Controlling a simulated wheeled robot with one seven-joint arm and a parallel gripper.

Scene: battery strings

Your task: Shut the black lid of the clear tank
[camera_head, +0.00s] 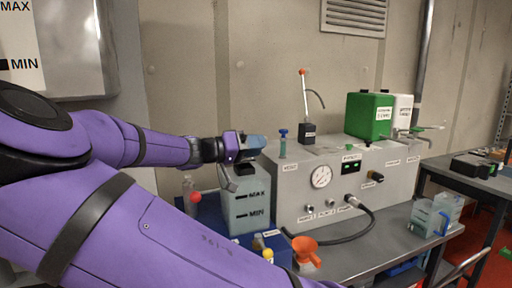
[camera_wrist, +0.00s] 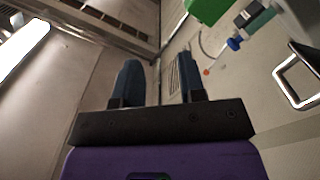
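The clear tank (camera_head: 246,210), a pale translucent box marked MAX and MIN, stands at the left end of the bench. A small black part (camera_head: 245,169) shows at its top, just under my gripper; I cannot tell whether it is the lid or the tank's neck. My gripper (camera_head: 254,143) is over the tank's top, pointing right, and hides part of that area. In the wrist view its two dark blue fingers (camera_wrist: 160,80) are apart, with bare wall between them and nothing held. How far the lid stands open cannot be made out.
A grey instrument cabinet (camera_head: 290,190) with a gauge stands right of the tank, with a green box (camera_head: 369,115) on top. An orange funnel (camera_head: 306,252) and a black hose (camera_head: 335,236) lie in front. A red-topped bottle (camera_head: 190,193) is left of the tank.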

